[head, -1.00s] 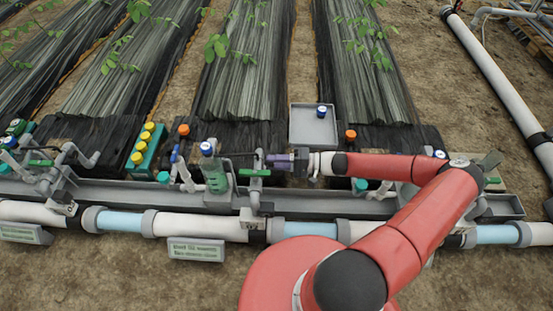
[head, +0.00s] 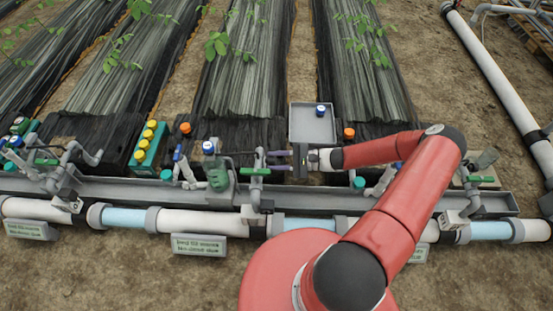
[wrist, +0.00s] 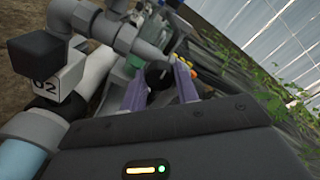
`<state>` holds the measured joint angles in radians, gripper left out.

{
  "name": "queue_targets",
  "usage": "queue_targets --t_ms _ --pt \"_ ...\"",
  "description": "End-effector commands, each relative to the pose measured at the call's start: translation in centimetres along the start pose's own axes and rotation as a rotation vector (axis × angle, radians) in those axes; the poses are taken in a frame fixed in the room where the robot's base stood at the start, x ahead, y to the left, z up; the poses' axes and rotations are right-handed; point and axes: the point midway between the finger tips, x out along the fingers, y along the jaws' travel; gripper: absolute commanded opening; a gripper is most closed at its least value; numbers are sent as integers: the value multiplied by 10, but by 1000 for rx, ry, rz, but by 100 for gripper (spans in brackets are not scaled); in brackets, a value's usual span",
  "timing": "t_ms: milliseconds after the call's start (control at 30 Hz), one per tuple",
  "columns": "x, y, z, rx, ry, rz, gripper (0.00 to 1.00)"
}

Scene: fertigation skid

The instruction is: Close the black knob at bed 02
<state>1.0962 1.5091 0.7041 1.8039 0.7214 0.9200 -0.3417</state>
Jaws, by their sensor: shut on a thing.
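My gripper (head: 268,160) reaches in from the right to the upright grey pipe behind the long pipe. In the wrist view its two purple fingers (wrist: 160,85) stand on either side of the black knob (wrist: 157,73) and are shut on it. The knob is partly covered by the fingers and is too small to make out in the head view. A block with the label 02 (wrist: 45,85) sits on the white pipe, left of the gripper in the wrist view.
A green-handled valve (head: 256,171) is close to my fingers. A blue-capped bottle (head: 208,148) stands to their left. A grey tray (head: 312,128) with a blue-capped item lies behind. A green rack (head: 148,150) of yellow caps is farther left.

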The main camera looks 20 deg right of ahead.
Motion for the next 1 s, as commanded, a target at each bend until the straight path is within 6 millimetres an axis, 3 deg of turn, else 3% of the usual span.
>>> queue_targets --t_ms 767,800,933,1000 --pt "-1 0 -1 106 -2 2 7" --pt "-1 0 -1 106 -2 2 33" --pt "-1 0 -1 105 -3 2 50" --pt "0 0 -1 105 -3 2 52"
